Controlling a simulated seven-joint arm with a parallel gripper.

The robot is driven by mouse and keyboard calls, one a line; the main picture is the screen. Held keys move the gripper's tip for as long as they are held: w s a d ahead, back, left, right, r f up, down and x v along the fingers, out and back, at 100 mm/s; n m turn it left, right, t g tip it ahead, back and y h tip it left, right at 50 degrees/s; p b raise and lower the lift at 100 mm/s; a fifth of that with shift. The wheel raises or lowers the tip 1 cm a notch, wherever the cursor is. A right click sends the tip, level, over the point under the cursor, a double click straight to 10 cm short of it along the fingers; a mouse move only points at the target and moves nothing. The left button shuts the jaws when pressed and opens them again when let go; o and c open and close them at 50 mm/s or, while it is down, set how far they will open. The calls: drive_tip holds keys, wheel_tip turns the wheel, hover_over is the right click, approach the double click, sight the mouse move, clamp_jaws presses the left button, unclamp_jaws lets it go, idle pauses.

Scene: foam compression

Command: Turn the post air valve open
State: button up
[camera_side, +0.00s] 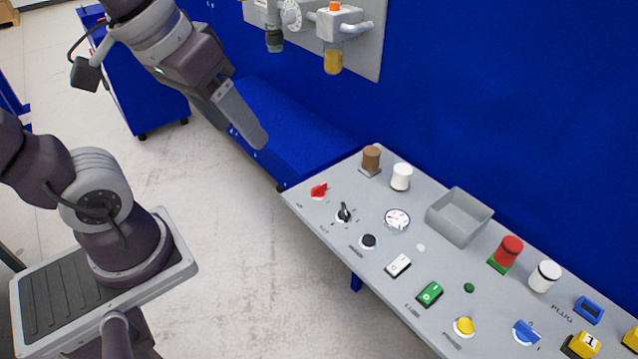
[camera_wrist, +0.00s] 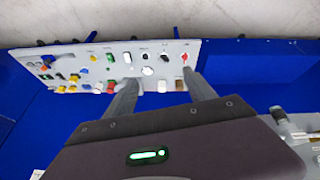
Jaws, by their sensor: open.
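My gripper (camera_side: 258,135) is open and empty in the side view. It hangs in the air in front of the blue wall, above and left of the panel's far end. In the wrist view its two fingers (camera_wrist: 163,92) are apart, with the panel beyond them. An air unit (camera_side: 338,22) with an orange top button and an amber bowl is fixed to a grey wall plate. A round pale wheel (camera_side: 291,14) and a dark bowl are beside it. I cannot tell which part is the post air valve.
The grey control panel (camera_side: 330,208) carries a red knob (camera_side: 319,190), a black switch, a gauge (camera_side: 397,219), coloured buttons and a grey bin (camera_side: 460,216). A blue ledge (camera_side: 290,120) runs along the wall behind my gripper. Floor is open at left.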

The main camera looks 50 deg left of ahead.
drive_tip(key=w+a+f+n+g, duration=0.25)
drive_tip(key=w+n, duration=0.25)
drive_tip(key=w, duration=0.5)
drive_tip(key=n+g, duration=0.2)
drive_tip(key=n, duration=0.8)
hover_over(319, 186)
wheel_tip(319, 186, down, 22)
drive_tip(key=shift+r, duration=0.25)
drive_tip(key=shift+n+g, duration=0.25)
drive_tip(key=shift+n, duration=0.15)
wheel_tip(319, 186, down, 8)
drive_tip(key=shift+a+f, duration=0.1)
drive_tip(key=c, duration=1.4)
